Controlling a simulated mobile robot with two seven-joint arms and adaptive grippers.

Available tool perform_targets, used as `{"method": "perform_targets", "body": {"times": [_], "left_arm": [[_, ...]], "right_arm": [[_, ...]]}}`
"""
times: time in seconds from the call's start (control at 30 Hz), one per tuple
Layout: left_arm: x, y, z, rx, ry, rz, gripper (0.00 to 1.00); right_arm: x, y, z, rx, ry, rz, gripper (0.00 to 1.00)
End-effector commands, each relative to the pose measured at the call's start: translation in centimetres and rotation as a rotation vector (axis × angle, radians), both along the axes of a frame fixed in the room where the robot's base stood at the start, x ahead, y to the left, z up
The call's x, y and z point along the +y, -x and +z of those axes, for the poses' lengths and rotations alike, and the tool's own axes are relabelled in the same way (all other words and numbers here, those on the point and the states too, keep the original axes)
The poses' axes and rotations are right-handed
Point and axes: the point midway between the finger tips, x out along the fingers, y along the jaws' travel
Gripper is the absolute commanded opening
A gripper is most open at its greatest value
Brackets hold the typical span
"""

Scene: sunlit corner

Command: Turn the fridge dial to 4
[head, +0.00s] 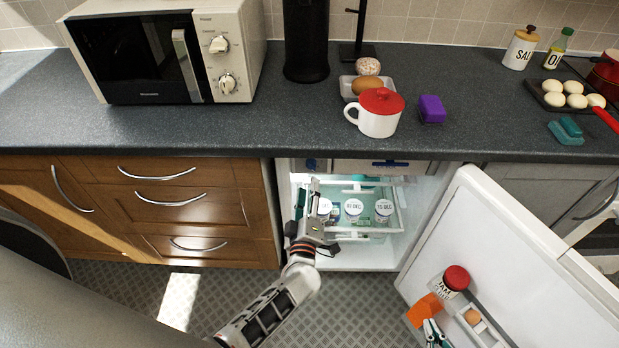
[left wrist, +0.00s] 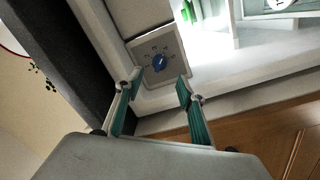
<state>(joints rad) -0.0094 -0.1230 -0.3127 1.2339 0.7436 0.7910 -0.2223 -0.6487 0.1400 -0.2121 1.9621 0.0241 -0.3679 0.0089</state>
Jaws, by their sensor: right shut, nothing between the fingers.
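In the head view my left gripper (head: 308,190) is at the left side of the fridge opening; the dial is not visible there. My right gripper (head: 434,328) is low by the inside of the fridge door, shut and empty.
The white fridge door (head: 500,235) stands open to the right, with a red-lidded jar (head: 454,281) in its shelf. White tubs (head: 353,209) stand in the fridge. The dark counter (head: 230,125) overhangs the opening; wooden drawers (head: 180,215) border its left.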

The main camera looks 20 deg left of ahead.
Motion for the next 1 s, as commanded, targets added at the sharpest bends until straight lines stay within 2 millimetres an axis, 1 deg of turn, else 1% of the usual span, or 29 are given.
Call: {"method": "perform_targets", "body": {"times": [0.03,0.1,0.2,0.3,0.43,0.9,1.0], "left_arm": [[-0.2,1.0,-0.1,0.002,0.002,0.0,0.39],[-0.5,2.1,-0.1,0.001,0.001,0.001,0.39],[-0.8,3.3,-0.2,0.001,0.001,0.0,0.39],[-1.0,4.0,-0.2,0.0,0.001,-0.001,0.39],[-1.1,4.3,-0.2,-0.001,0.0,-0.001,0.39],[-1.1,4.3,-0.2,0.0,0.0,-0.001,0.39],[-1.2,4.7,-0.3,0.005,-0.026,-0.025,0.39]], "right_arm": [[0.0,0.0,0.0,0.0,0.0,0.0,0.0],[0.0,0.0,0.0,0.0,0.0,0.0,0.0],[0.0,0.0,0.0,0.0,-0.001,-0.001,0.0],[0.0,0.0,0.0,0.0,-0.001,-0.001,0.0],[0.0,0.0,0.0,0.0,-0.001,-0.001,0.0],[0.1,0.0,0.0,0.0,-0.002,0.0,0.0],[0.1,0.0,0.0,0.0,-0.002,0.0,0.0]]}}
